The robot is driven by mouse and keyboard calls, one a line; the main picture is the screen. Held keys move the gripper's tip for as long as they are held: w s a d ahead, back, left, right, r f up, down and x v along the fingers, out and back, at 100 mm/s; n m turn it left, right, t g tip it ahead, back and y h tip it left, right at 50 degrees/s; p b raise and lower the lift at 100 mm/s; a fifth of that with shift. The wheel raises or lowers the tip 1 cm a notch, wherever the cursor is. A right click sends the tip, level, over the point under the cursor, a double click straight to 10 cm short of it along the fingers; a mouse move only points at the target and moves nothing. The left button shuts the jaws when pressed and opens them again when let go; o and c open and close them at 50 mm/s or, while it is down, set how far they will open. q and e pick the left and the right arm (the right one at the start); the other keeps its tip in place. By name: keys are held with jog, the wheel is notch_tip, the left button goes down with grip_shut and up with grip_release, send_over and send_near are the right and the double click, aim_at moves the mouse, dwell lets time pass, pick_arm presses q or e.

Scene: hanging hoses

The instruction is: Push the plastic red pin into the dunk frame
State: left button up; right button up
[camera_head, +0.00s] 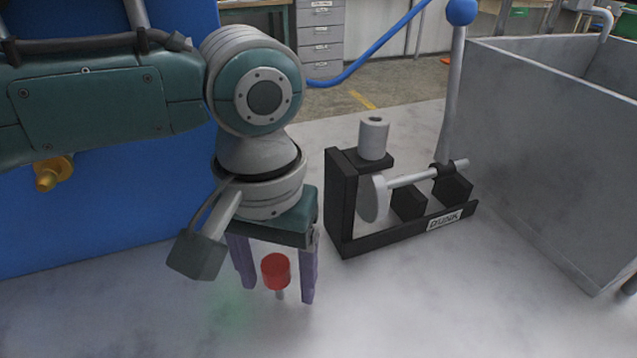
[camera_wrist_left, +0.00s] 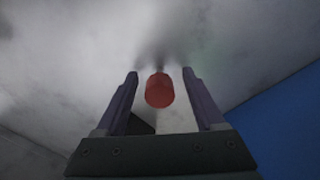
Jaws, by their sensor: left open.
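The red pin (camera_head: 276,271) has a red cylindrical head with a short grey stem below it, and it stands over the grey table. It also shows in the left wrist view (camera_wrist_left: 159,90). My left gripper (camera_head: 278,293) points down with its two purple fingers spread, one on each side of the pin. Gaps show between the pin and both fingers in the left wrist view (camera_wrist_left: 160,72). The black dunk frame (camera_head: 342,205), labelled DUNK, stands to the right of the gripper. It carries a grey cylinder on top, a round disc on a rod and a lever. My right gripper is not seen.
A large grey metal bin (camera_head: 550,130) stands right of the frame. A lever with a blue ball knob (camera_head: 461,11) rises at the frame's right end. A blue panel (camera_head: 100,220) stands behind my left arm. The table's front is clear.

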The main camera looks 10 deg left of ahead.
pick_arm(q)
jog(key=shift+c, duration=0.4)
grip_shut()
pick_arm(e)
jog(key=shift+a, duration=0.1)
